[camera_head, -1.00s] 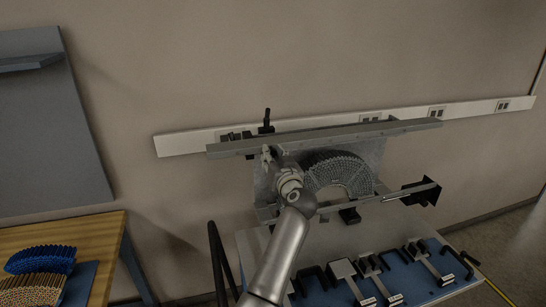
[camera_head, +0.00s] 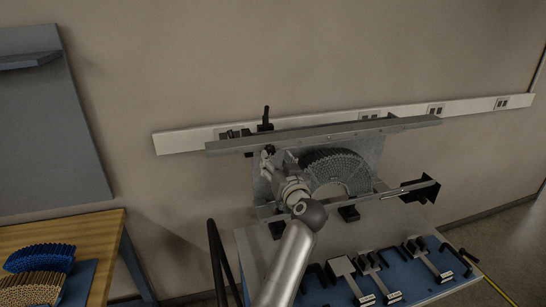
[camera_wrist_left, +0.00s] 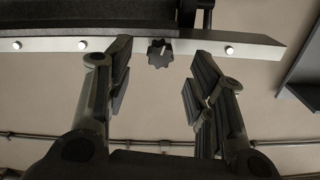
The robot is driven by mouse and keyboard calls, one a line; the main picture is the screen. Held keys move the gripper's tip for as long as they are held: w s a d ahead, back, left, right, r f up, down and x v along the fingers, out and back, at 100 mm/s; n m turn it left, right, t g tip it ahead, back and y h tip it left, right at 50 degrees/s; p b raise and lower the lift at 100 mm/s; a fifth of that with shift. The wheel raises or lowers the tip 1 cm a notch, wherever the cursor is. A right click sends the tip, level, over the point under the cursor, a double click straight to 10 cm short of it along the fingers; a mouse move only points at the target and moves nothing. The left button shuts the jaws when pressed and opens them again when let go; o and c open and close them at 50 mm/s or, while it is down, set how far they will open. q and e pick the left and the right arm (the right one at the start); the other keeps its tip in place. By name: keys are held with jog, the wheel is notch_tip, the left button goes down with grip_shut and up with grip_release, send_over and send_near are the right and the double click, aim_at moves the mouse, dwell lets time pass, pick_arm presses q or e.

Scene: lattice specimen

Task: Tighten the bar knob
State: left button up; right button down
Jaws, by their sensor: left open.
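The bar knob (camera_wrist_left: 160,53) is a dark, lobed knob on the underside of the long grey metal bar (camera_head: 330,134); in the head view it is a small dark spot (camera_head: 270,150) under the bar's left part. My left gripper (camera_head: 278,156) is open just below the bar, its fingers pointing toward it. In the left wrist view the two black fingers stand on either side of the knob with clear gaps, so neither touches it. My right gripper is not seen.
A workbench (camera_head: 262,262) holds blue mats with several black and grey clamp parts (camera_head: 365,280). A black bracket (camera_head: 424,190) juts out at the right. A wooden table (camera_head: 95,228) with blue and tan lattice pieces (camera_head: 40,260) stands at the left.

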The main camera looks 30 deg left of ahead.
pick_arm(q)
jog(key=v, duration=0.3)
